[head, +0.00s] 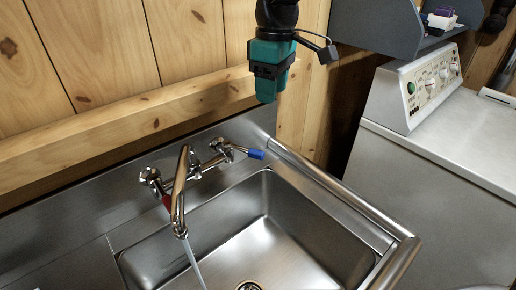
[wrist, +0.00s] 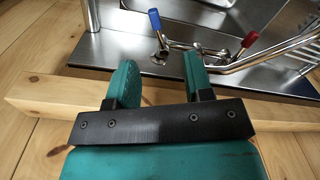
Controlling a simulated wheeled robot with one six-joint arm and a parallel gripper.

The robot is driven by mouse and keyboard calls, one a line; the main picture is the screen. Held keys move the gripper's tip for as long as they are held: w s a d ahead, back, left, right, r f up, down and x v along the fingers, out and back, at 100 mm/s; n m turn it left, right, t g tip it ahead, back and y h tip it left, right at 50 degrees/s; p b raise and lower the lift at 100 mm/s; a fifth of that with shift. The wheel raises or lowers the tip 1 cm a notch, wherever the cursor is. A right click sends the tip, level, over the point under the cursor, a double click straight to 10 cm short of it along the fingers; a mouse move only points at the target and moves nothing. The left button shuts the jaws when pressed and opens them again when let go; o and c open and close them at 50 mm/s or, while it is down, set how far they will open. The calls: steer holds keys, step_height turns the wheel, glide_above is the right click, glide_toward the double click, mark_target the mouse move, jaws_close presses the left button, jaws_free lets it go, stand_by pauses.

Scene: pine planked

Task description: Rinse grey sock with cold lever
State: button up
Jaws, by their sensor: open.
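My gripper (head: 267,92) is teal and black and hangs above the sink's back ledge, pointing down. In the wrist view its two teal fingers (wrist: 160,78) are apart with nothing between them. The blue-tipped cold lever (head: 256,154) sticks out to the right of the tap; in the wrist view the blue lever (wrist: 154,19) lies ahead of the fingers, apart from them. The red-tipped lever (wrist: 250,39) is on the other side, partly hidden by the spout in the head view. A thin stream of water (head: 194,264) falls from the chrome spout (head: 179,190). No grey sock shows.
The steel sink basin (head: 315,235) looks empty where visible, with a drain (head: 249,286) at the bottom. A wooden rail (head: 110,130) runs along the wall behind. A white washing machine (head: 440,160) stands right, under a grey shelf (head: 375,25) with small items.

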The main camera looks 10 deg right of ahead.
mark_target(259, 152)
steer(key=shift+n, duration=0.3)
steer(key=w+f+p, duration=0.1)
steer(key=f, duration=0.5)
steer(key=w+a+f+p, duration=0.1)
steer(key=f, duration=0.5)
steer(key=w+a+f+p, duration=0.1)
steer(key=f, duration=0.5)
steer(key=shift+a+f, duration=0.15)
steer(key=shift+f, duration=0.05)
jaws_close()
